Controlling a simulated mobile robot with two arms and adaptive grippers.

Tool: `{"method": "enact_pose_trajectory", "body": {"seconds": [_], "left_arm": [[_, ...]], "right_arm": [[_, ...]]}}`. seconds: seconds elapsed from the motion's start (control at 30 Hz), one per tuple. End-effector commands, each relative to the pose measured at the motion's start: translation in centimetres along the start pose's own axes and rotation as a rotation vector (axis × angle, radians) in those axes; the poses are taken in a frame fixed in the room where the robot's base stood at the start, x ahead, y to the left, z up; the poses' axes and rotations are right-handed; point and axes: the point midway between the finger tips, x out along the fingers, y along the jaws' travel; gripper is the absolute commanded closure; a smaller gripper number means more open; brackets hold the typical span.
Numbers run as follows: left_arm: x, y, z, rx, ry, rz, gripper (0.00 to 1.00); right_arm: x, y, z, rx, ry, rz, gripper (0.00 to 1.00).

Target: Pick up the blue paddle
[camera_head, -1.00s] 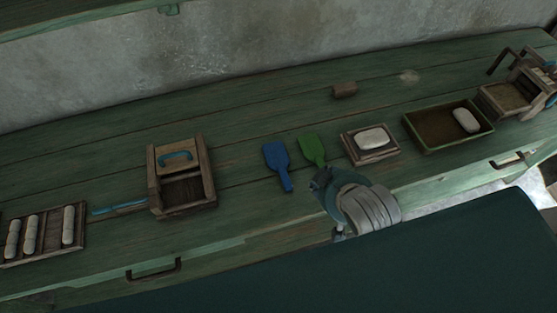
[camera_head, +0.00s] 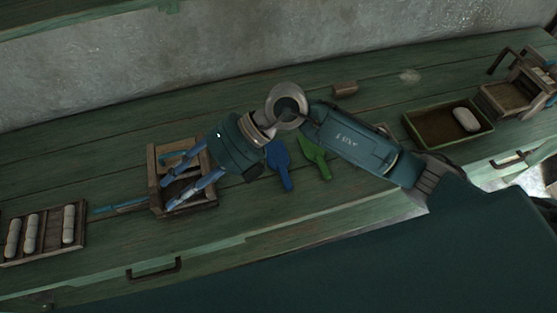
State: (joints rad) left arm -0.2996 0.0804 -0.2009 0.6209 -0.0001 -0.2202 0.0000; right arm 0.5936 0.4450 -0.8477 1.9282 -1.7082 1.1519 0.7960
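The blue paddle (camera_head: 281,167) lies flat on the green workbench, its handle toward the front edge. My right wrist and gripper body cover part of its left side. My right arm reaches in from the right across the bench. My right gripper (camera_head: 168,193) is left of the paddle, with its fingers spread apart over the wooden box with a blue handle (camera_head: 152,174). I see nothing held between the fingers. Whether they touch the box is unclear. My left gripper is out of view.
A green paddle (camera_head: 316,157) lies just right of the blue one. A tray of rolls (camera_head: 84,226) is at left. A green-rimmed tray (camera_head: 447,146) and a wooden frame (camera_head: 505,98) stand at right. A small brown block (camera_head: 345,88) lies behind.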

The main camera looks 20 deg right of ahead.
Motion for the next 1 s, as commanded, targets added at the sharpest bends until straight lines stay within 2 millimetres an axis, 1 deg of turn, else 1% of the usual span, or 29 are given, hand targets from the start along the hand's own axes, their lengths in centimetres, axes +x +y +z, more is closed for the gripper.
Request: {"method": "enact_pose_trajectory", "body": {"seconds": [0.03,0.07,0.1,0.17,0.2,0.23,0.3,0.33,0.4,0.43,0.53,0.7,0.87,0.97,1.0], "left_arm": [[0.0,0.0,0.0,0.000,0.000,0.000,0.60],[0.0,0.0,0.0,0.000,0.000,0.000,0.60],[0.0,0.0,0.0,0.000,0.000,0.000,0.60],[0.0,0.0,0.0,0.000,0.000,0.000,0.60],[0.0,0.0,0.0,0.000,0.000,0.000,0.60],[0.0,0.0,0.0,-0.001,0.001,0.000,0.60],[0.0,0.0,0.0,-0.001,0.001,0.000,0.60],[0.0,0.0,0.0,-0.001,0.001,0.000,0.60],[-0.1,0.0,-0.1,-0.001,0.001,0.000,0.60],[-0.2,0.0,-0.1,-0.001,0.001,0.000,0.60],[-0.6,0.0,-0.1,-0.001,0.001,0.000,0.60],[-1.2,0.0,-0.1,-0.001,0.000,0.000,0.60],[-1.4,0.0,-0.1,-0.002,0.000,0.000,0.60],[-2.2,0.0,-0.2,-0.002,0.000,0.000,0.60],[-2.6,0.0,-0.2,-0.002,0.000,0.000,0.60]], "right_arm": [[-1.3,-4.8,0.9,-0.010,0.015,-0.203,0.66],[-2.4,-7.5,1.3,-0.005,0.021,-0.317,0.66],[-4.3,-10.8,1.8,0.007,0.023,-0.459,0.66],[-7.4,-14.6,2.7,0.034,0.015,-0.643,0.66],[-9.4,-16.5,3.1,0.053,0.007,-0.743,0.66],[-10.7,-17.6,3.4,0.068,-0.001,-0.805,0.66],[-13.3,-19.3,3.8,0.096,-0.016,-0.917,0.66],[-14.2,-19.8,3.9,0.106,-0.022,-0.949,0.66],[-15.3,-20.6,4.0,0.123,-0.028,-0.999,0.66],[-15.5,-20.9,4.0,0.127,-0.030,-1.010,0.66],[-15.0,-22.1,3.9,0.132,-0.028,-1.019,0.66],[-13.5,-24.3,3.8,0.130,-0.028,-1.015,0.66],[-12.8,-25.4,3.8,0.127,-0.029,-1.014,0.66],[-12.4,-26.0,3.5,0.129,-0.028,-1.013,0.66],[-12.2,-26.5,3.4,0.130,-0.026,-1.014,0.66]]}}
